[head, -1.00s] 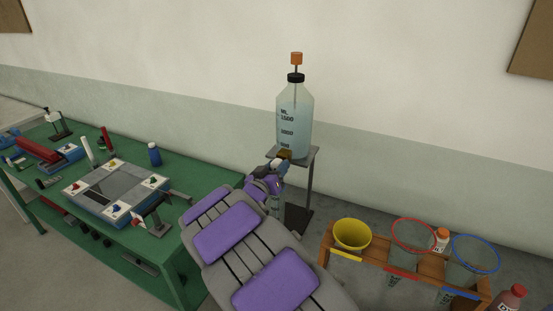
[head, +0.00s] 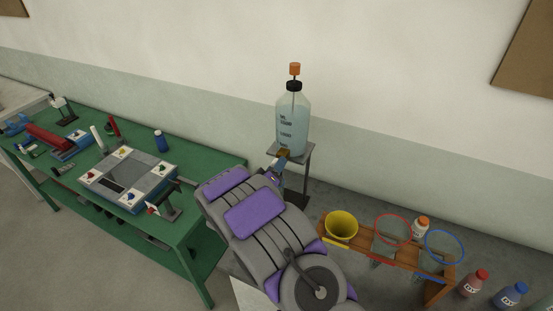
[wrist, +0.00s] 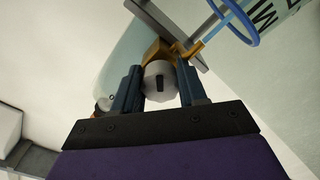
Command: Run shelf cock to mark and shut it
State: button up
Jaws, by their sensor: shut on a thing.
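The shelf bottle (head: 293,128) is clear with a black collar, an orange-topped stem, graduations and pale blue liquid. It stands upright on a small grey shelf (head: 307,152). Its brass cock (head: 284,153) is low on the near side and also shows in the wrist view (wrist: 158,52). My gripper (head: 275,171) is at the cock, largely hidden behind my arm in the head view. In the wrist view its dark blue fingers (wrist: 157,88) are shut on the cock's round white knob (wrist: 160,80), which has a dark slot. The level against a mark is too small to tell.
A wooden rack (head: 385,258) with yellow, red-ringed and blue-ringed funnels stands at the right. Red (head: 474,284) and blue (head: 510,295) bottles are beyond it. A green bench (head: 215,180) with instruments is at the left. A blue ring (wrist: 240,22) crosses the wrist view's upper right.

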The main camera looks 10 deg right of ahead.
jog(key=shift+f+n+p, duration=0.2)
jog(key=shift+n+p, duration=0.4)
jog(key=shift+p, duration=0.1)
jog(key=o, duration=1)
jog(key=shift+a, duration=0.15)
jog(key=shift+r, duration=0.1)
jog(key=b+v, duration=0.1)
jog(key=v, duration=1.6)
jog(key=shift+s+a, duration=0.1)
jog(key=shift+a, duration=0.1)
